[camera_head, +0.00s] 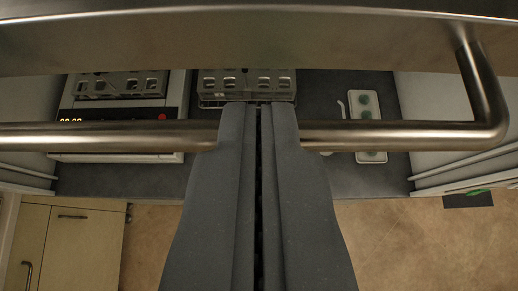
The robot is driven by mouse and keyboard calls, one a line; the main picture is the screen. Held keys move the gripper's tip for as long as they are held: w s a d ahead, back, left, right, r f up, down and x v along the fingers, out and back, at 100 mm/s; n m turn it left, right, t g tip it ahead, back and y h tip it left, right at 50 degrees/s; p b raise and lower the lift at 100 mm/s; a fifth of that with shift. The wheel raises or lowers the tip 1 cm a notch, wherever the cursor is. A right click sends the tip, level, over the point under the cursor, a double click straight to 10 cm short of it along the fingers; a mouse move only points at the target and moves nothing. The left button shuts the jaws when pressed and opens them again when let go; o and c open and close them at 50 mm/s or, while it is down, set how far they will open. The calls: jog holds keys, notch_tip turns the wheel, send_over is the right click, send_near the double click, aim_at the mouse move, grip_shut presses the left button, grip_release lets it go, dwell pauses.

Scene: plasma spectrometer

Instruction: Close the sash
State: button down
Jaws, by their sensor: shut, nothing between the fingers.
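The sash's lower metal edge (250,40) spans the top of the view. Its round metal handle bar (400,134) runs across the picture and bends up to the edge at the right. My gripper (260,106) is in the middle, pointing away from the camera, with its two dark fingers side by side and shut. The fingers lie over the bar in the picture and hide its middle part. I cannot tell whether they touch it. Nothing shows between them.
Beyond the bar is a dark worktop (330,100). On it are a white device (100,147) with a red display, metal racks (245,88) and a small white tray (368,110) with green round spots. A wooden cabinet (80,250) stands at lower left.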

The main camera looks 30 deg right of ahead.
notch_tip(320, 180, down, 59)
jog(key=b, duration=1.7)
jog(key=shift+r+b, duration=0.15)
jog(key=shift+b, duration=0.2)
jog(key=shift+s, duration=0.1)
